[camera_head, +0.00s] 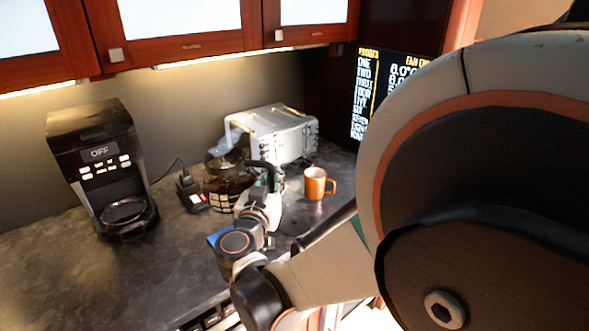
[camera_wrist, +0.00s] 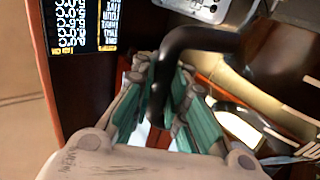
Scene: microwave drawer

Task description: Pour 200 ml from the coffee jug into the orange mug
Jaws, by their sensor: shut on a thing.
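The coffee jug (camera_head: 222,182) is a glass pot with dark liquid and a black handle, in the middle of the head view. My gripper (camera_head: 266,180) is shut on its handle, on the jug's right side. In the wrist view, my gripper's green-padded fingers (camera_wrist: 158,95) close around the black handle (camera_wrist: 200,40). The jug looks close to upright. I cannot tell for certain whether its base touches the counter. The orange mug (camera_head: 316,184) stands upright on the counter to the right of the jug and my gripper, apart from both. Its handle points right; its contents cannot be made out.
A black coffee maker (camera_head: 98,160) marked OFF stands at the left. A silver toaster-like appliance (camera_head: 283,132) is behind the jug. A small black device (camera_head: 190,190) sits left of the jug. A dark text screen (camera_head: 385,85) is at the back right. The front-left counter (camera_head: 110,275) is clear.

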